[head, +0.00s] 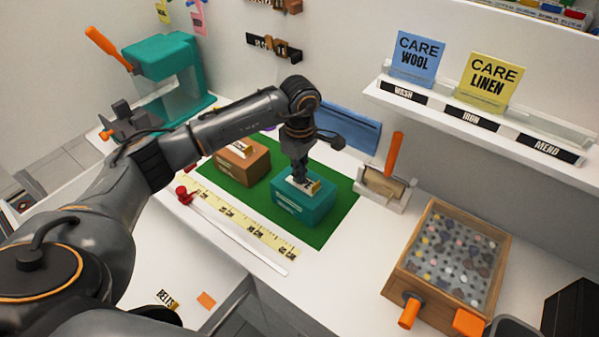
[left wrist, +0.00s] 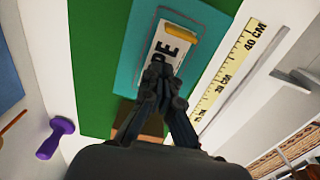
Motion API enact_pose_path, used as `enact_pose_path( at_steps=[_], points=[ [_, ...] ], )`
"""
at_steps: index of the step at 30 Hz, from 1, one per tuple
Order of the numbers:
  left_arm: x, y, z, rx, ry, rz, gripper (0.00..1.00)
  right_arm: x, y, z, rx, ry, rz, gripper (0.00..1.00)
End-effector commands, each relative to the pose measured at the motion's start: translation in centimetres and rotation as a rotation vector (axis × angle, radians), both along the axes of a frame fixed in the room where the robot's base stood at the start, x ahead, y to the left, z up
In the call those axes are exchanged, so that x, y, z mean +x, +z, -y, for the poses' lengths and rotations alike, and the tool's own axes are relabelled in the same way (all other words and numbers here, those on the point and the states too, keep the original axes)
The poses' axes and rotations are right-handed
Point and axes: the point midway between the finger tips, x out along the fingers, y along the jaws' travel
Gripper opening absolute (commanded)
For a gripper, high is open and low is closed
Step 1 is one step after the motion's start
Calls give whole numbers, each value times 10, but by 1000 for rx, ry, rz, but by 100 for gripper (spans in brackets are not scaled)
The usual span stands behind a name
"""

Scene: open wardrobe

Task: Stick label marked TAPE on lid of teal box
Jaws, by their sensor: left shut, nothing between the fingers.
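The teal box (head: 302,208) stands on the green mat (head: 335,222). A white label (head: 305,182) with dark print and a yellow tab lies on its lid. In the left wrist view the label (left wrist: 182,45) reads "PE" where it shows; my fingers hide the rest. My left gripper (head: 299,178) points down at the label with its fingers shut and empty. In the left wrist view the fingertips (left wrist: 158,72) are over or on the label; I cannot tell whether they touch it. My right gripper is not in view.
A brown box (head: 242,165) with a label stands left of the teal box. A yellow ruler (head: 235,215) runs along the mat's front. A lint-roller-like tool (head: 385,185) and a wooden button case (head: 440,265) stand to the right. A "BELTS" label (head: 166,299) lies lower left.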

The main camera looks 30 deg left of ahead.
Motion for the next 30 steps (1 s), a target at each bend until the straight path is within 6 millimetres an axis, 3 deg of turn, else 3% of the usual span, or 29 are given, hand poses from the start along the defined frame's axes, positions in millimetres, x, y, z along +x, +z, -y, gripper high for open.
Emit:
enact_pose_path(
  at_steps=[5, 30],
  points=[
    [0, 5, 0, 0, 0, 0, 0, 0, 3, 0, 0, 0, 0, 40],
    [0, 70, 0, 0, 0, 1, 0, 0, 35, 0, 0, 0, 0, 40]
  ],
)
